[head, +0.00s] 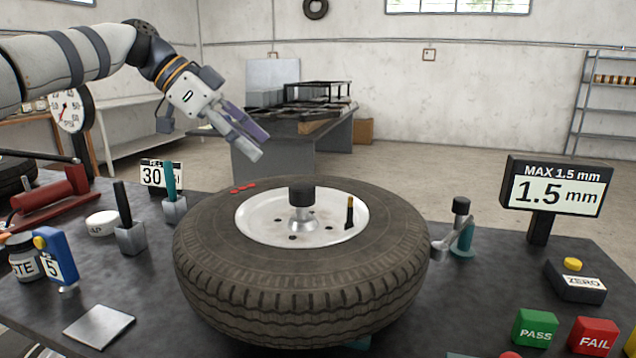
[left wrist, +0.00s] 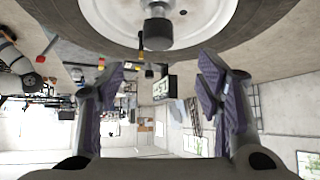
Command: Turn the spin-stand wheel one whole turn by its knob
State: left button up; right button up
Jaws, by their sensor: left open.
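The wheel (head: 300,285), a dark tyre on a white rim, lies flat on the stand at the middle of the bench. A black-capped spindle (head: 301,197) stands at its centre. A thin dark upright knob with a yellowish tip (head: 349,212) stands on the right part of the rim. My left gripper (head: 254,143) is open and empty, above and behind the wheel's far left side, apart from it. In the left wrist view the wheel (left wrist: 105,18), the black cap (left wrist: 158,32) and the knob (left wrist: 140,42) show beyond the open fingers (left wrist: 165,72). My right gripper is not in view.
A display (head: 556,187) reads 1.5 mm at right, with a ZERO box (head: 577,282) and PASS (head: 534,328) and FAIL (head: 594,337) blocks below. A probe stand (head: 462,235) is close to the tyre's right side. Tool holders (head: 130,238) and a blue gauge (head: 56,258) stand left.

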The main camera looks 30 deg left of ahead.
aim_at(301, 185)
pick_arm(q)
jog(key=b+x, duration=0.1)
jog(key=x, duration=1.1)
jog(key=shift+d, duration=0.15)
grip_shut()
